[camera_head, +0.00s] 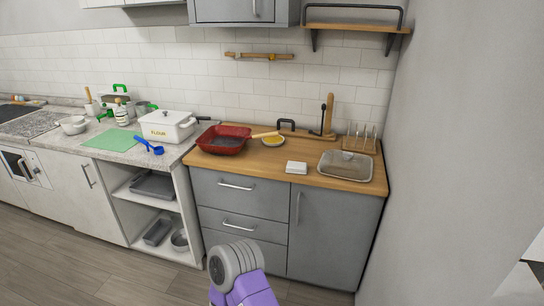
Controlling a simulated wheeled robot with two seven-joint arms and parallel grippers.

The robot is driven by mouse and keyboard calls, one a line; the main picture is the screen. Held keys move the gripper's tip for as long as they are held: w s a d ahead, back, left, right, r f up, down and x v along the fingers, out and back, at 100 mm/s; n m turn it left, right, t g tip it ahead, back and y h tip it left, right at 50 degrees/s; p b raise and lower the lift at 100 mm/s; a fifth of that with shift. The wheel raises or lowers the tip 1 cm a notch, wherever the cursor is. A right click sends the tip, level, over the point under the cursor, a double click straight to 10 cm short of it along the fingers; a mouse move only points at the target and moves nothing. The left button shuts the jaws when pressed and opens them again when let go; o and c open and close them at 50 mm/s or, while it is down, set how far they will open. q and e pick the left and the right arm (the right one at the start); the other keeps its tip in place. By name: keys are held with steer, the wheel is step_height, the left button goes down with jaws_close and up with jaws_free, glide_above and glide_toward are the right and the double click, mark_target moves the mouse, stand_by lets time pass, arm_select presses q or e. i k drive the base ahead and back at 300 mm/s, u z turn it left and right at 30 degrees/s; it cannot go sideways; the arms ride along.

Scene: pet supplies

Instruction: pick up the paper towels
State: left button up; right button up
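A small white folded stack (296,167), which looks like paper towels or napkins, lies flat on the wooden countertop (245,173), near its front edge. It sits between a red pan (224,139) on its left and a glass dish with a lid (345,165) on its right. No upright towel roll is visible. A purple and grey part of my arm shows at the bottom centre, in front of the grey cabinet and well below the countertop. Neither gripper's fingers are in view.
A yellow-filled plate (273,140), a black upright stand (323,121) and a small rack (359,137) stand behind the stack. Grey drawers (239,187) face me below. A wall bounds the right side. Open floor (105,272) lies at left.

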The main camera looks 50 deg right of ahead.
mark_target(294, 168)
steer(key=z, duration=0.5)
steer(key=i, duration=1.8)
steer(key=z, duration=1.05)
